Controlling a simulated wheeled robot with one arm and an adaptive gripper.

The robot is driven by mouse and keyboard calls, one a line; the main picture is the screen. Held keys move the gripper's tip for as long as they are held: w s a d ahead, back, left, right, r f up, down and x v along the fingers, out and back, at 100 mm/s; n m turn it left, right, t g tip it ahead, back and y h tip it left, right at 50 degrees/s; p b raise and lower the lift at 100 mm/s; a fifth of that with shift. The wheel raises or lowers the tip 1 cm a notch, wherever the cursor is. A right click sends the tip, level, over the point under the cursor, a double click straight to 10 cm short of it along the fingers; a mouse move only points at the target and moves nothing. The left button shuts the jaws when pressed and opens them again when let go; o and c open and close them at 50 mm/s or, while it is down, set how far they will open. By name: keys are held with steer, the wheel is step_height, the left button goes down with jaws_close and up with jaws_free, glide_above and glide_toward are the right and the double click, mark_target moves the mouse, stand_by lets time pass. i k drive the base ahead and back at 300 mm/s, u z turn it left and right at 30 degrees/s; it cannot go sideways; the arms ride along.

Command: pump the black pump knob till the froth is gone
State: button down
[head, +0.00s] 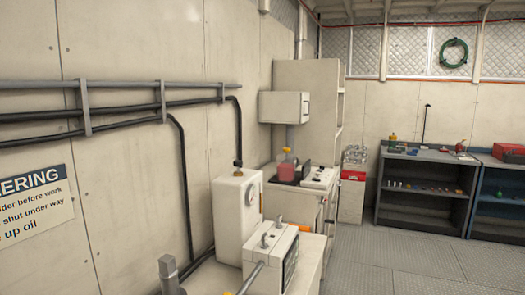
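A white tank (238,213) with a round gauge (251,195) on its face stands against the left wall. A small dark knob (238,164) on a brass-coloured collar sits upright on its top. I cannot tell whether this is the black pump knob. A clear container with red liquid (286,168) stands on the unit further back; it is too small to show any froth. A white box (273,250) with grey fittings on top and a dark front panel is nearer, in front of the tank. My gripper is not in view.
Black pipes (120,112) run along the left wall. A grey block-headed post (168,268) and a grey bar (250,279) rise at the bottom edge. Dark shelves (424,220) and a red box (510,152) stand at the right. The grey floor (385,270) is clear at lower right.

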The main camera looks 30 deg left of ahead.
mark_target(237, 163)
steer(key=i, duration=1.9)
steer(key=u, duration=2.85)
steer(key=i, duration=0.5)
